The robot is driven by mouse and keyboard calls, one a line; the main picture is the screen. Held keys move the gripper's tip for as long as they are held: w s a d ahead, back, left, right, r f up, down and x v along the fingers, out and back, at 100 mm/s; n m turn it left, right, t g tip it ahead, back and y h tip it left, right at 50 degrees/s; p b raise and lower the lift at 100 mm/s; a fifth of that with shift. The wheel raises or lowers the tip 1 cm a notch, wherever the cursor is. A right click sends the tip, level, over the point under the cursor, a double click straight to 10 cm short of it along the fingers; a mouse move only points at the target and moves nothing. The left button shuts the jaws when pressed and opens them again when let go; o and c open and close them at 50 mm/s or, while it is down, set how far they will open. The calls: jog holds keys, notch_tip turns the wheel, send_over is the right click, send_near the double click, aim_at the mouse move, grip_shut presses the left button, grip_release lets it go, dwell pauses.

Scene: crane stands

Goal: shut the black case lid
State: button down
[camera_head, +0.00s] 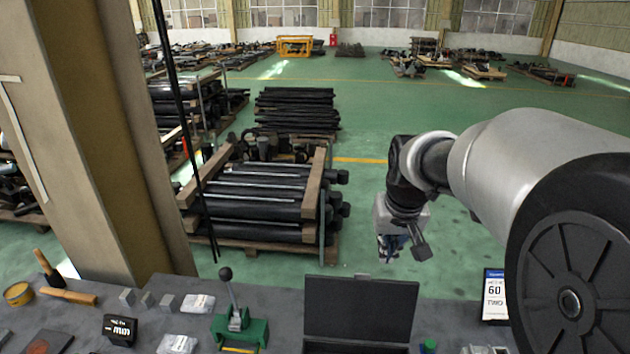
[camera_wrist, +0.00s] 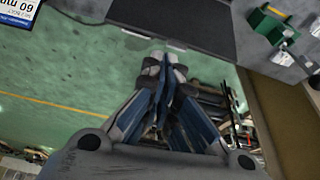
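The black case stands on the bench with its lid (camera_head: 360,310) raised, near upright, at the bottom centre of the head view. Part of the case's base (camera_head: 355,348) shows at the lower picture edge. The black case also shows at the top of the wrist view (camera_wrist: 195,22), cut off by the picture edge. My gripper (camera_head: 390,252) hangs over the floor beyond the bench, behind and right of the lid, apart from it. In the wrist view my gripper's fingers (camera_wrist: 166,68) meet, with nothing seen between them.
A green lever press (camera_head: 238,328) stands left of the case; its lever rises. A white-and-blue label box (camera_head: 494,295) is to the right. A green-capped item (camera_head: 430,346) sits beside the case. A pillar (camera_head: 110,130) and stacked bars (camera_head: 260,200) are beyond the bench.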

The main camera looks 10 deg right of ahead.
jog(key=w+d+f+m+p, duration=0.1)
jog(key=w+d+f, duration=0.2)
jog(key=w, duration=0.2)
jog(key=w+d+f+p, duration=0.2)
jog(key=w+d+f, duration=0.1)
jog(key=w+d, duration=0.15)
notch_tip(320, 180, down, 10)
jog(key=a+b, duration=0.1)
jog(key=shift+s+r+g+b, duration=0.2)
jog(key=shift+s+g+b, duration=0.1)
jog(key=shift+g, duration=0.1)
